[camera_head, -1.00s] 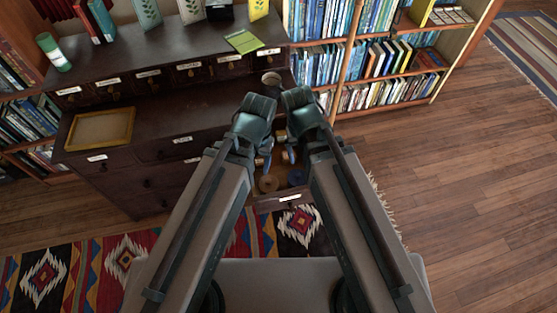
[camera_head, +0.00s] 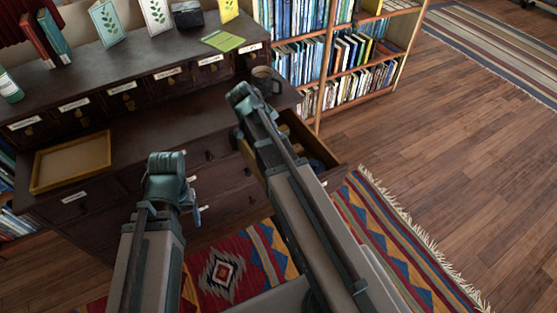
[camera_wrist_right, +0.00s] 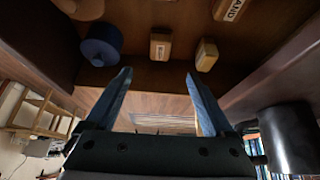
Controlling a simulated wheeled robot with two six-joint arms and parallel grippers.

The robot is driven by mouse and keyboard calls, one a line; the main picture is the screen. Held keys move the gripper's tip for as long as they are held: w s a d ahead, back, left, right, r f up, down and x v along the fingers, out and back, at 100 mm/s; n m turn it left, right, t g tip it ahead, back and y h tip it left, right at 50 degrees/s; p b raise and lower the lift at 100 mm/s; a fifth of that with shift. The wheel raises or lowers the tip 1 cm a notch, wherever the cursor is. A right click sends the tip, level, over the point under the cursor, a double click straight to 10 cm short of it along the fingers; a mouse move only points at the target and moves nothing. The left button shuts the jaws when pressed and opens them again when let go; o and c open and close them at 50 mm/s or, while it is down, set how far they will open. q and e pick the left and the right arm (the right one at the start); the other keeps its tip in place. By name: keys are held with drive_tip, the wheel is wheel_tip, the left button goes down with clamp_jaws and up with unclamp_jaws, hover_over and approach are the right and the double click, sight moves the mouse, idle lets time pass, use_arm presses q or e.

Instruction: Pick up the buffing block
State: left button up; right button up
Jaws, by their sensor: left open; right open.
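My right gripper (camera_wrist_right: 158,74) is open and empty in the right wrist view, its two blue fingers apart. Beyond its fingertips, inside a drawer, are a small block with a printed face (camera_wrist_right: 160,46) and a yellowish block (camera_wrist_right: 206,54). I cannot tell for sure which is the buffing block. Both are apart from the fingers. In the head view the open drawer (camera_head: 335,176) is largely hidden behind my right arm, and the right fingertips are hidden too. My left gripper (camera_head: 196,196) is open and empty in front of the dark cabinet.
A blue round thing (camera_wrist_right: 101,45) and a brown round thing (camera_wrist_right: 82,8) share the drawer. The dark cabinet (camera_head: 150,120) bears a wooden tray (camera_head: 72,163) and a mug (camera_head: 265,80). A bookcase (camera_head: 325,60) stands behind.

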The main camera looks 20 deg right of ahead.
drive_tip(key=b, duration=0.7)
approach(295, 148)
drive_tip(key=x, duration=0.4)
drive_tip(key=shift+s+a+f, duration=0.15)
drive_tip(key=shift+a+f, duration=0.05)
drive_tip(key=shift+f, duration=0.1)
drive_tip(key=shift+d+f, duration=0.3)
drive_tip(key=b+x, duration=0.5)
drive_tip(key=shift+d, duration=0.15)
clamp_jaws()
